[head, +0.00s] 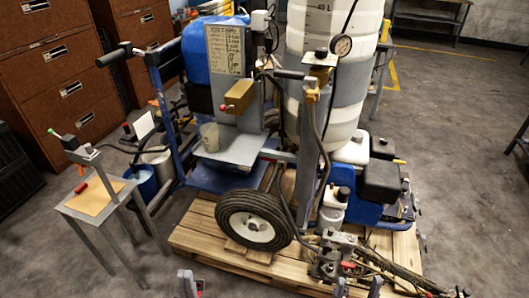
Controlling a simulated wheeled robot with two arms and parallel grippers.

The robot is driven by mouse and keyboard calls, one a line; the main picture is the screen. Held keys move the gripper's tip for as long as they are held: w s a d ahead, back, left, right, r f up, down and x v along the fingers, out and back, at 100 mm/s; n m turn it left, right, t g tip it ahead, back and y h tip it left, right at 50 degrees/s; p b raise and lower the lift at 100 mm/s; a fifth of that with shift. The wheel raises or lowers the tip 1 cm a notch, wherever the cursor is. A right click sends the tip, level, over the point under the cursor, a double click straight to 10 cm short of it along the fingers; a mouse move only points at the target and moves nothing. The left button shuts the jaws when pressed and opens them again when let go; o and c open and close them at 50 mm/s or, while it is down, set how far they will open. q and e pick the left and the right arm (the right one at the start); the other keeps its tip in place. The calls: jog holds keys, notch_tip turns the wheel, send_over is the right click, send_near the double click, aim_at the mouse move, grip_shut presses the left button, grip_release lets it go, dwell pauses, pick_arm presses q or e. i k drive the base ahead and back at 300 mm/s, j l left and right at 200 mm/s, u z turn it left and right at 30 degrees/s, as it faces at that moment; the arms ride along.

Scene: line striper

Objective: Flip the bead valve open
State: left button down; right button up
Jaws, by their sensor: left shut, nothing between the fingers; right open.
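The line striper stands on a wooden pallet (205,245), with a white tank (310,95) marked 40 L and a blue tank. I cannot tell for certain which part is the bead valve. A brass-coloured block (238,94) with a small red part sits below the card on the machine. Another red-handled metal fitting (328,262) sits low at the front, by the pallet edge. My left gripper (188,284) is at the bottom edge, shut and empty, apart from the machine. My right gripper (358,287) is open at the bottom edge, in front of the red-handled fitting.
A small metal stand (72,208) with a tan top and a red item is at left. A black-tyred wheel (254,220) stands at the pallet's front. Brown drawer cabinets (60,85) fill the back left. A pressure gauge (341,45) is at the tank.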

aim_at(264, 158)
jog(key=i+j+z, duration=0.25)
jog(key=j, duration=0.35)
jog(key=i+j+z, duration=0.1)
jog(key=i+j, duration=0.2)
jog(key=i+j+z, duration=0.15)
jog(key=j, duration=0.2)
jog(key=i+j+z, duration=0.1)
jog(key=j, duration=0.25)
jog(key=i+j+z, duration=0.15)
jog(key=j, duration=0.2)
jog(key=i+j+z, duration=0.1)
jog(key=j, duration=0.3)
